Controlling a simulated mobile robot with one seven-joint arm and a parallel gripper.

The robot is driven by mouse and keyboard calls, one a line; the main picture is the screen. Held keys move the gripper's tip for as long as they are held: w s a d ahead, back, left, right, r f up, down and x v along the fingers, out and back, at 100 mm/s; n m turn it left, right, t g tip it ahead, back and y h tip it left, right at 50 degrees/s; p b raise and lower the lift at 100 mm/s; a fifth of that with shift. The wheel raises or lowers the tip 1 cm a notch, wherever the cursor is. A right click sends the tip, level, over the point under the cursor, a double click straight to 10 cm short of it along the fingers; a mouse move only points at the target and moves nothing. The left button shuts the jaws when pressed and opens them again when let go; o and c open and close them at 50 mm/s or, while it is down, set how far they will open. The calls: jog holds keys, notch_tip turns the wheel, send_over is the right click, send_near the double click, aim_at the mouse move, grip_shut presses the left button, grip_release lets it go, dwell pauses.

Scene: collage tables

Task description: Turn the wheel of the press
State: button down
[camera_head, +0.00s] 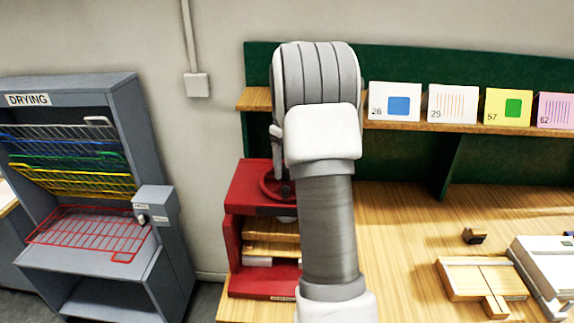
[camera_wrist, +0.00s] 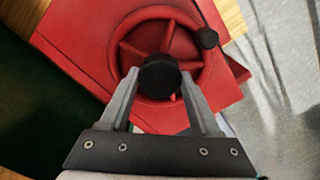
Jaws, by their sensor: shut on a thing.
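The red press (camera_head: 248,208) stands at the left end of the wooden table, partly behind my arm. Its red spoked wheel (camera_head: 268,186) lies on top, its right part hidden by my arm. In the wrist view the wheel (camera_wrist: 128,52) fills the upper middle. My gripper (camera_wrist: 158,80) is over the wheel, its two fingers on either side of a round black knob (camera_wrist: 160,72), shut on it. A second, smaller black knob (camera_wrist: 207,38) shows at the wheel's right edge. In the head view my gripper is mostly hidden behind my arm.
A grey drying rack (camera_head: 135,85) with coloured wire shelves stands left of the table. A shelf (camera_head: 400,126) with several cards runs along the green back panel (camera_head: 400,60). Wooden pieces (camera_head: 480,280) and a pale box (camera_head: 545,270) lie at right. The table's middle is clear.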

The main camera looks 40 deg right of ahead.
jog(key=shift+c, duration=0.5)
grip_release()
jog(key=shift+r, duration=0.15)
notch_tip(320, 180, up, 17)
dwell(0.5)
